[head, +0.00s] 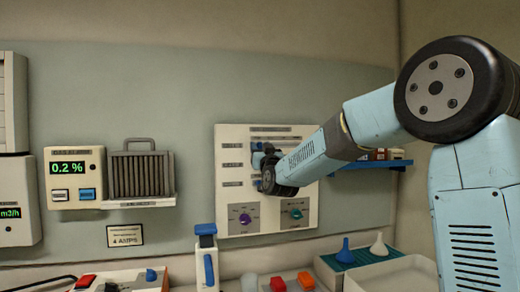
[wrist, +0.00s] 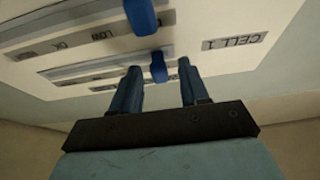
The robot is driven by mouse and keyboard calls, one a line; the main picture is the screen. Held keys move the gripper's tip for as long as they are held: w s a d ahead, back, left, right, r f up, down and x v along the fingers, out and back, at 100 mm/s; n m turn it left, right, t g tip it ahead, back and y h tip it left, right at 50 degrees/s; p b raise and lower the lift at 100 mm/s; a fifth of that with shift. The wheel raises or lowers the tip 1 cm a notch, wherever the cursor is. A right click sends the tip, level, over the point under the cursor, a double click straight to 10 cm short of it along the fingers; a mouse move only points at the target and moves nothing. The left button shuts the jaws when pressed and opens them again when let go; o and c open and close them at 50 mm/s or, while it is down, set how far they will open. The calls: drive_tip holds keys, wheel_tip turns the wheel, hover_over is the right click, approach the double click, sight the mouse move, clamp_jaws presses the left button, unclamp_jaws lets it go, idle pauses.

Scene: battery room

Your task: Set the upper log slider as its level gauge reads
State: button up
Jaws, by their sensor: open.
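The white log panel (head: 233,142) hangs on the wall in the head view, and my arm hides much of its right side. My gripper (head: 259,158) is at the panel's upper middle. In the wrist view the panel is close and tilted, with two slider tracks. One blue slider knob (wrist: 158,67) shows between the open fingers of my gripper (wrist: 158,70), with gaps on both sides. Another blue knob (wrist: 141,15) is farther up the picture, outside the fingers. A label reads CELL 1 (wrist: 235,42). I cannot read a level gauge here.
A purple knob (head: 244,218) and a teal knob (head: 295,213) are low on the panel. A blue shelf (head: 372,164) is at its right. A blue-handled item (head: 207,255), red and orange pieces, and funnels (head: 345,250) stand below. A 0.2 % meter (head: 75,195) is left.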

drive_tip(key=shift+w+r, duration=0.1)
drive_tip(key=shift+w, duration=0.1)
clamp_jaws()
idle(0.4)
